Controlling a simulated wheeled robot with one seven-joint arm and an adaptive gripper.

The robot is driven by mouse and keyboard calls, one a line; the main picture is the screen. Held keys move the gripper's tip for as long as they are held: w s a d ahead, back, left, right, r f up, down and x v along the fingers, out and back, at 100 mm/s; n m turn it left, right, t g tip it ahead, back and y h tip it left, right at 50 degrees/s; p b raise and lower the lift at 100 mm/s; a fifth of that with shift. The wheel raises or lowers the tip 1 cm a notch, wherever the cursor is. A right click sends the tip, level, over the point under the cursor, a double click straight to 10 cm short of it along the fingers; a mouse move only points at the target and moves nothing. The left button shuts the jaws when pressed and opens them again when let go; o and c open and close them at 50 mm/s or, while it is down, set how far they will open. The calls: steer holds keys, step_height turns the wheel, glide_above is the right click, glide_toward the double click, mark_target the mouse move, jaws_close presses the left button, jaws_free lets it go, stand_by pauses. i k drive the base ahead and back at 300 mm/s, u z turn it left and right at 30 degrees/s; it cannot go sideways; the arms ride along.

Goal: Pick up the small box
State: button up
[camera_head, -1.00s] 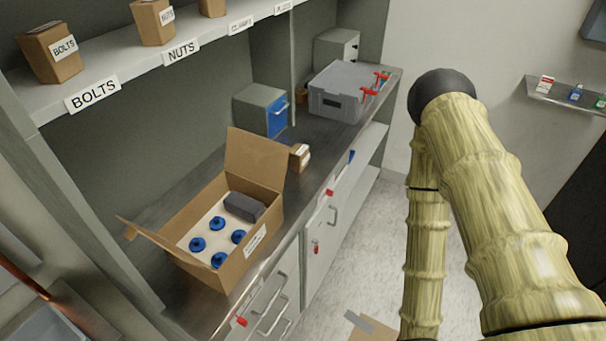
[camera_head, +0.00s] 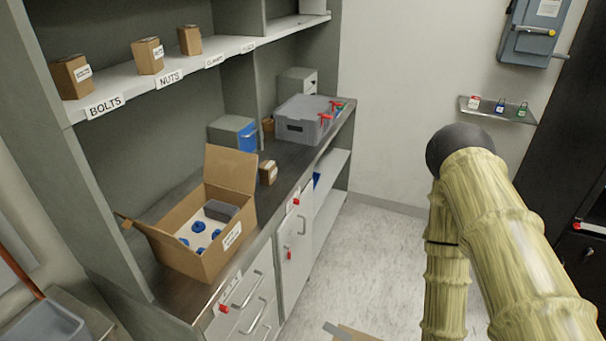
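A small brown cardboard box (camera_head: 268,173) with a white label sits on the dark countertop, just behind and to the right of a larger open carton. Other small labelled boxes stand on the shelf above: a bolts box (camera_head: 72,78), a nuts box (camera_head: 148,56) and a third box (camera_head: 190,40). My arm, in a yellowish ribbed cover, rises at the right of the view, well apart from the counter. My gripper is not visible.
The open carton (camera_head: 238,222) holds blue knobs and a dark grey block. A grey toolbox (camera_head: 303,120) with red clips and a grey-blue cabinet (camera_head: 232,133) stand farther back. Drawers with handles (camera_head: 250,290) front the counter.

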mark_target(268, 169)
steer(key=z, duration=1.6)
steer(key=i, duration=1.8)
steer(key=u, duration=3.65)
